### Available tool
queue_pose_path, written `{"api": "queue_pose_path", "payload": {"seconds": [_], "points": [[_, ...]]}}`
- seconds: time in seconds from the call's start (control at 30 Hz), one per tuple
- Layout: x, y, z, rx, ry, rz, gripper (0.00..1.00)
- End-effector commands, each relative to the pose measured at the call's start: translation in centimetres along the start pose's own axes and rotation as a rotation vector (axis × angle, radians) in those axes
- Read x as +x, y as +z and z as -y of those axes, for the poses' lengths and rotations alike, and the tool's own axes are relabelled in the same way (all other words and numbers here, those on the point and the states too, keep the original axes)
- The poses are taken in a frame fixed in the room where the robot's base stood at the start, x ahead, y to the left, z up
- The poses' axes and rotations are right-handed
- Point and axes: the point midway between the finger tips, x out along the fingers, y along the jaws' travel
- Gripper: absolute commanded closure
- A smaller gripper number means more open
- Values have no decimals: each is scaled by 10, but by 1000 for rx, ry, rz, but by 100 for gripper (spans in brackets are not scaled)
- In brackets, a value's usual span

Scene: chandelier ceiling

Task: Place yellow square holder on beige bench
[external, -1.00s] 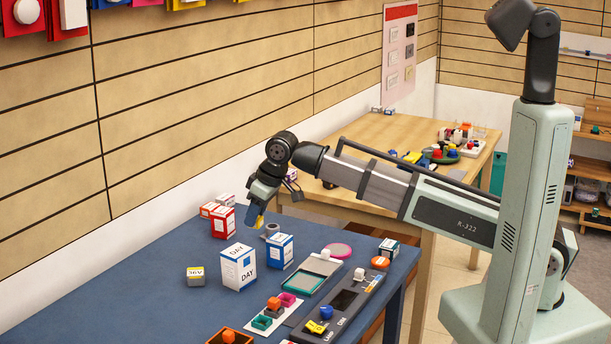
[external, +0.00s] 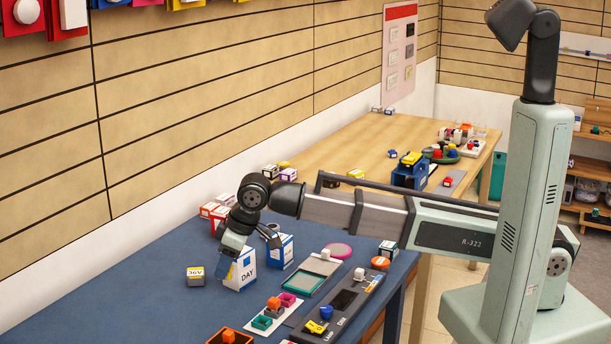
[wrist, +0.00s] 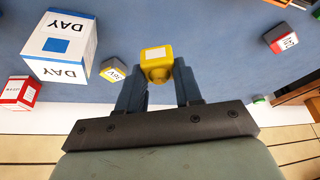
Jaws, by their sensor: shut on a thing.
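The yellow square holder (wrist: 156,64) is between my fingertips in the wrist view, with a pale patch on its side. My gripper (wrist: 158,80) is shut on it. In the external view my gripper (external: 229,270) points down over the blue table, overlapping the left side of the white DAY box; only a small bit of yellow may show there. I cannot tell its exact height above the table. The beige bench (external: 345,140) is the light wooden table farther back, behind my arm.
On the blue table (external: 150,300), a 36V box (external: 195,277), the DAY box (external: 241,272) and red boxes (external: 208,210) stand near my gripper. A dark control panel (external: 340,305) lies to the right. The bench holds a blue-and-yellow item (external: 410,170); its far left is fairly clear.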

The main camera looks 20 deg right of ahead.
Motion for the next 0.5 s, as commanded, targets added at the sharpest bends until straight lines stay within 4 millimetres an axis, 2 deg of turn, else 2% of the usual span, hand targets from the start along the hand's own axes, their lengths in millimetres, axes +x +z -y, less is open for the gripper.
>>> {"api": "queue_pose_path", "payload": {"seconds": [0.27,0.5], "points": [[20,9,0,0,0,1,99],[52,23,0,0,0,2,99]]}}
